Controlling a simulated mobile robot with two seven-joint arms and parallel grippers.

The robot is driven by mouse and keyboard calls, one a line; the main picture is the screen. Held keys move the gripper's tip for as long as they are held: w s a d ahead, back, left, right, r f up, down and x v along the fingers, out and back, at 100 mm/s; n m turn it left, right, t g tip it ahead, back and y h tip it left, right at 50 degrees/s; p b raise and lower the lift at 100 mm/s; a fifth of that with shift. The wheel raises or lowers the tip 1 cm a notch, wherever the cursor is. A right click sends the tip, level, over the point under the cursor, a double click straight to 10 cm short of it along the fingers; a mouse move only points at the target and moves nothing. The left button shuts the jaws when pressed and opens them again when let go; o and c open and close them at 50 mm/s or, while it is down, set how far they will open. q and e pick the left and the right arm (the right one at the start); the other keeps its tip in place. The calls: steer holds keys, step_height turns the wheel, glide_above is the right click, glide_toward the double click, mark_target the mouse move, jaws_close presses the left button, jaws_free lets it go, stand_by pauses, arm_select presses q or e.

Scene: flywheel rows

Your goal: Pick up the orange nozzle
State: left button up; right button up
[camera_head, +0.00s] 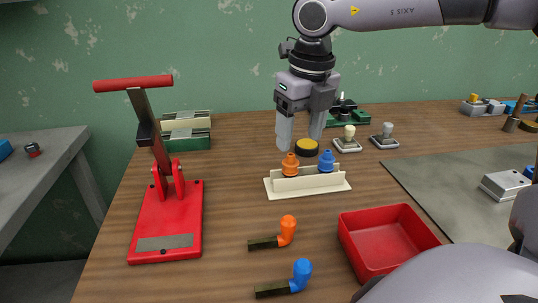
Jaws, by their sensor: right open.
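A short orange piece (290,165), knob-like, stands upright at the left of a cream holder (306,185), beside a blue piece (326,162). Another orange piece (288,228), bent and with a dark bar-shaped end, lies on the table in front. I cannot tell from shape alone which is the nozzle. My right gripper (300,143) points down above the holder, its fingers apart with nothing held between them. Its left finger is close to the top of the upright orange piece; contact cannot be made out. My left gripper is not in view.
A red lever press (166,222) stands at the left. A blue bent piece (300,274) lies in front, and a red open tray (388,270) sits front right. A black-and-yellow disc (307,147) is behind the holder. Bare table lies between press and holder.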

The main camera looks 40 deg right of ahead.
mark_target(292, 155)
steer(key=shift+w, duration=0.25)
steer(key=shift+w+f, duration=0.1)
steer(key=shift+f, duration=0.25)
steer(key=shift+w+f, duration=0.1)
steer(key=shift+f, duration=0.75)
steer(key=shift+w+f, duration=0.2)
steer(key=shift+f, duration=0.55)
steer(key=shift+w+f, duration=0.15)
steer(key=shift+f, duration=0.65)
steer(key=shift+w+f, duration=0.2)
steer(key=shift+f, duration=0.55)
steer(key=c, duration=1.1)
